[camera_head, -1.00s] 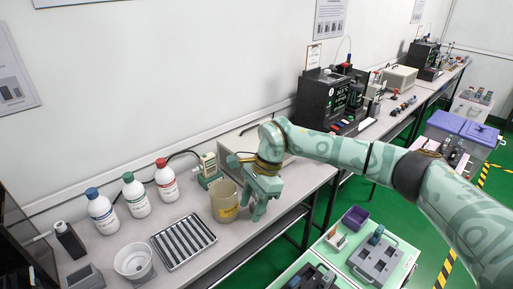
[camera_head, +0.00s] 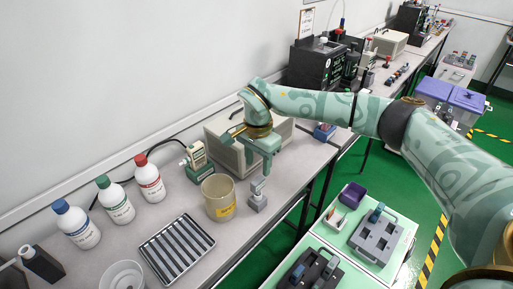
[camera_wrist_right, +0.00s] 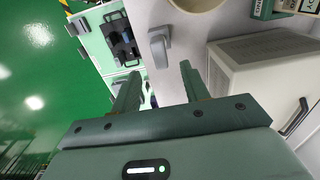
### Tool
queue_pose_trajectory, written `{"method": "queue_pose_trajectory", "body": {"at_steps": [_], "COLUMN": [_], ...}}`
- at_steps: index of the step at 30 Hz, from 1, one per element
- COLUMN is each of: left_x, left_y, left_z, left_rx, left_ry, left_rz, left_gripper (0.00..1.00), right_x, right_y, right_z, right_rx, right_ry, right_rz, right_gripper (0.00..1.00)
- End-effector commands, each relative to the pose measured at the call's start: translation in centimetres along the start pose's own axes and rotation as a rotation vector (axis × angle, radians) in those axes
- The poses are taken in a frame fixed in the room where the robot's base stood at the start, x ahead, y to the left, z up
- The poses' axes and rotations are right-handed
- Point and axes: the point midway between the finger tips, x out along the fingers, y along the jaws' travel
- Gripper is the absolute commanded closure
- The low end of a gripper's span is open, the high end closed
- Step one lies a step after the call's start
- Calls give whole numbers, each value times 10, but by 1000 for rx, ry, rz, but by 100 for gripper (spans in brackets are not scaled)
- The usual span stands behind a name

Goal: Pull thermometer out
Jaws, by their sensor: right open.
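A small grey device (camera_head: 257,196) stands upright on the bench edge, right of the beige beaker. It may be the thermometer in a holder, but it is too small to tell. My right gripper (camera_head: 266,165) points down just above it, open and empty. In the right wrist view the gripper (camera_wrist_right: 160,72) has its fingers apart, and the grey device (camera_wrist_right: 159,46) lies just beyond the tips, between them. A pale green handheld tester (camera_head: 196,157) stands in a green base behind the beaker. My left gripper is not in view.
The beige beaker (camera_head: 219,200) stands close left of the grey device. A beige box (camera_head: 228,150) is behind my gripper. A ridged tray (camera_head: 176,248) and several capped bottles (camera_head: 150,183) are at left. Carts with trays (camera_head: 372,238) stand at the lower right.

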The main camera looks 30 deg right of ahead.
Motion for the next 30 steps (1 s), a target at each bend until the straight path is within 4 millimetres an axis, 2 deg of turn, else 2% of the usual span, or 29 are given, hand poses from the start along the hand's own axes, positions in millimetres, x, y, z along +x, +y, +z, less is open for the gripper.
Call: {"method": "queue_pose_trajectory", "body": {"at_steps": [1,3,10,16,25,30], "left_x": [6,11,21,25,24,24], "left_y": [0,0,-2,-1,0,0], "left_z": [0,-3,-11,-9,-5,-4], "left_rx": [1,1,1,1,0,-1], "left_ry": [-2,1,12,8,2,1], "left_rz": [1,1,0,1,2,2], "left_gripper": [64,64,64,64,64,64], "right_x": [18,34,76,90,91,91], "right_y": [1,0,1,0,0,0], "right_z": [1,1,1,1,0,0], "right_rx": [1,0,1,0,1,1], "right_ry": [-3,-3,-3,-1,-1,-1], "right_rz": [7,5,4,0,0,0], "right_gripper": [55,55,55,55,55,100]}}
